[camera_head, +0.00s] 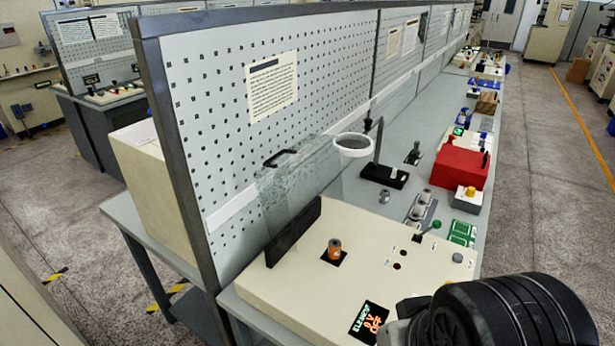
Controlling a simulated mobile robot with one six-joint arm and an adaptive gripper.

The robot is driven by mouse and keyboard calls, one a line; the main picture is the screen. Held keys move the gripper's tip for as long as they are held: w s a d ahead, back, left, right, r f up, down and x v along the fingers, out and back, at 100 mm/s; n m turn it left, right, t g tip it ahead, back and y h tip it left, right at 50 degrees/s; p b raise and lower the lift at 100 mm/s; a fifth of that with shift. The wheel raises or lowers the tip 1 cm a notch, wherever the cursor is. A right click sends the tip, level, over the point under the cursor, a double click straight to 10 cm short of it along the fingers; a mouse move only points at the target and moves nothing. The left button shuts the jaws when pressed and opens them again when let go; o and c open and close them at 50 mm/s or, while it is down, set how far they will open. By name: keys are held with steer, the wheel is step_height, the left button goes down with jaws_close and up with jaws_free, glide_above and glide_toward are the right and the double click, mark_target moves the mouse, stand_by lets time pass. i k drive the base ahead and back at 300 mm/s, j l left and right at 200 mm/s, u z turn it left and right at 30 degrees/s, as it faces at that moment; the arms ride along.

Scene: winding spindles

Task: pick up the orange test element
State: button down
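The orange test element (334,249) is a small upright cylinder with a darker top. It stands on a black square patch (334,258) on top of a cream tester box (290,290), at the near end of the long bench. Nothing covers it from this camera. A black ribbed rounded part with a grey piece beside it, at the lower right, looks like part of my arm. It is to the right of and nearer than the element, clearly apart from it in the picture. My gripper's fingers do not show.
A clear guard panel (300,188) with a black base stands just behind the element. A display (369,322), small knobs and a lever sit on the box. Beyond are a ring magnifier (354,145), a red box (459,165) and a pegboard wall (220,120). Floor is clear at right.

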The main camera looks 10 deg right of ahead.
mark_target(334, 245)
steer(key=j+z, duration=0.65)
steer(key=j, duration=0.25)
steer(key=k+j+z, duration=0.1)
steer(key=j+z, duration=0.25)
steer(key=k+j+z, duration=0.15)
steer(key=j+z, duration=0.2)
steer(key=k+j+z, duration=0.3)
steer(key=j, duration=0.15)
steer(key=k+j, duration=0.25)
steer(key=j, duration=0.2)
steer(key=k+j, duration=0.25)
steer(key=j, duration=0.2)
steer(key=k+j+z, duration=0.1)
steer(key=k+j, duration=0.15)
steer(key=j, duration=0.25)
steer(key=k+j, duration=0.25)
steer(key=j, duration=0.15)
steer(key=i+l+z, duration=0.1)
steer(key=i+z, duration=0.25)
steer(key=i, duration=0.55)
steer(key=i+j+z, duration=0.15)
steer(key=i+z, duration=0.15)
steer(key=i, duration=0.6)
